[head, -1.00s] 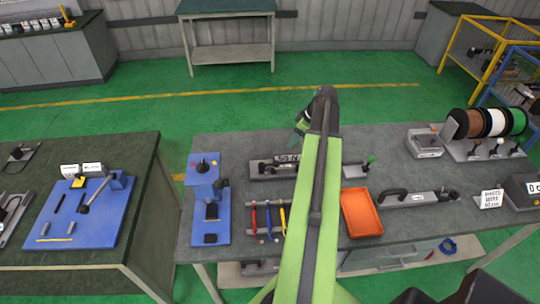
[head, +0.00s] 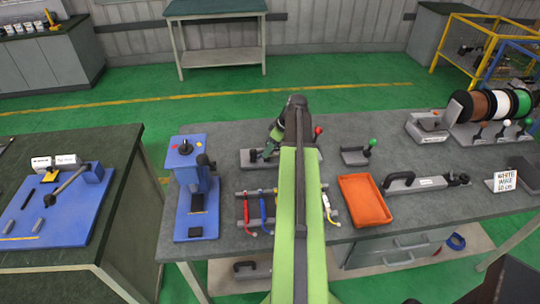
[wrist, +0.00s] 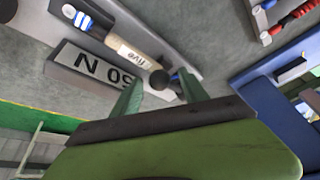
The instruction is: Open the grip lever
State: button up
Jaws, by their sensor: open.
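A grey device (head: 249,158) lies on the bench behind my arm, partly hidden by it; a red knob (head: 318,131) shows at its right. In the wrist view it carries a plate reading "50 N" (wrist: 92,66) and a pale labelled cylinder (wrist: 128,47) with a black ball end (wrist: 160,80). I cannot tell for sure which part is the grip lever. My gripper (wrist: 161,88) is open, its two green fingers apart, with the black ball between the tips in the picture. Contact cannot be told. In the head view my gripper (head: 268,153) is over the device's left part.
A blue fixture (head: 191,222) stands at the bench's left. A small green-knobbed lever unit (head: 355,157), a black-handled tool (head: 427,182) and wire spools (head: 498,104) are to the right.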

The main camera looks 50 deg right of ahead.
grip_shut()
dwell(0.4)
jog(key=shift+w, duration=0.1)
dwell(1.0)
